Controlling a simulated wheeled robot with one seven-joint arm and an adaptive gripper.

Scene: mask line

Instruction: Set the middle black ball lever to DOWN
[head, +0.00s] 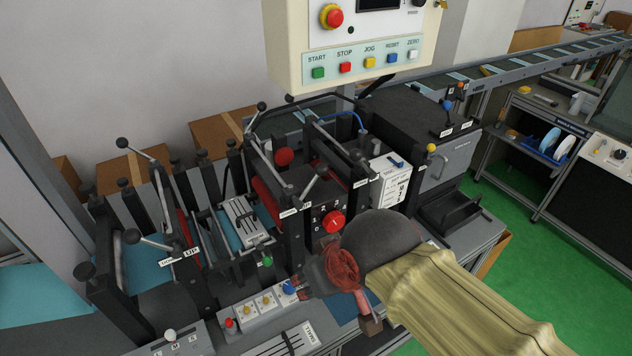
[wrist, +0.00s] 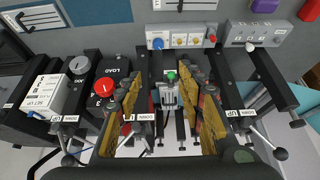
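The middle black ball lever (head: 322,171) rises from the middle station in the head view and leans up to the right, on the UP side of its label (head: 290,212). In the wrist view, the middle label's DOWN end (wrist: 142,117) shows between my fingers, and a finger partly covers the UP end. The lever's ball is hard to make out there. My gripper (head: 325,300) is in front of and below the lever in the head view, apart from it. In the wrist view, my gripper (wrist: 165,112) has its yellow-and-dark fingers wide apart with nothing held.
A left ball lever (head: 131,236) and a right one (head: 356,155) flank the middle station. A red knob (head: 333,221) sits close above my gripper. A button panel (head: 262,303) lies along the front edge. A control box (head: 352,40) hangs overhead.

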